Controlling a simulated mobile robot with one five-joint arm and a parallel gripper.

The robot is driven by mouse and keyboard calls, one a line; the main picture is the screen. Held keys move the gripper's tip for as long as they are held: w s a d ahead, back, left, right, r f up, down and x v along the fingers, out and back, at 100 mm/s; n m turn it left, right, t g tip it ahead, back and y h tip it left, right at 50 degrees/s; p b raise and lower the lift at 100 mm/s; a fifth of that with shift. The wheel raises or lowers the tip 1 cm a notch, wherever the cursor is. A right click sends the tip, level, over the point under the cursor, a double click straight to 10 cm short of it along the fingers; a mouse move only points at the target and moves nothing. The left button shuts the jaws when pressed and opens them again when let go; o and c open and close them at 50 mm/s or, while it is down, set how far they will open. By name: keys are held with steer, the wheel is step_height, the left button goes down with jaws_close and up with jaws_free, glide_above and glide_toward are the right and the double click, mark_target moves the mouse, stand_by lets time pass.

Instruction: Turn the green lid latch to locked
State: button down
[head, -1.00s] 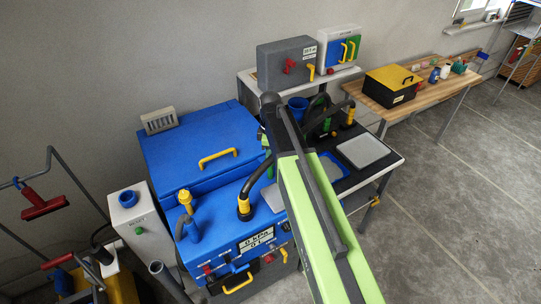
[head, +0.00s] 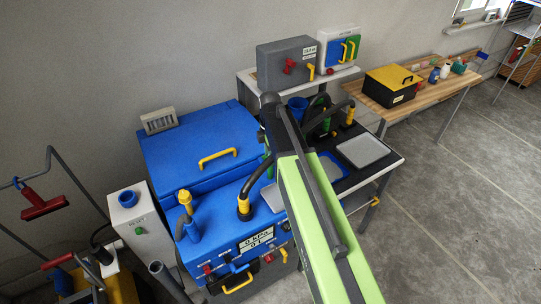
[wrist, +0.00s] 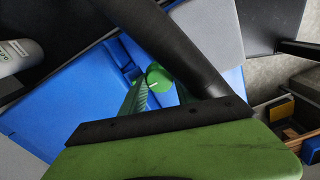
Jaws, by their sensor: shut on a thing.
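The green lid latch (wrist: 158,76) shows in the wrist view as a rounded green knob with a pale line on it, against a blue surface (wrist: 70,105). My gripper (wrist: 158,90) has its green fingers closed on either side of the latch. In the head view my arm covers most of the gripper and the latch; only a small bit of green shows beside the arm's dark end. The blue chest (head: 190,143) with its yellow handle (head: 217,158) is to the left of my arm there. I cannot tell the latch's exact angle.
A black hose with a yellow collar (head: 244,207) rises from the blue machine (head: 222,227) close to my arm. A dark-topped table with a grey plate (head: 363,150) stands to the right. A white bottle (wrist: 18,55) is at the wrist view's left edge. Floor is clear at right.

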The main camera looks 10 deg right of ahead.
steer(key=c, duration=0.9)
jaws_free()
steer(key=shift+d, duration=0.1)
step_height(320, 180, up, 17)
steer(key=p, duration=1.7)
steer(key=shift+r, duration=0.2)
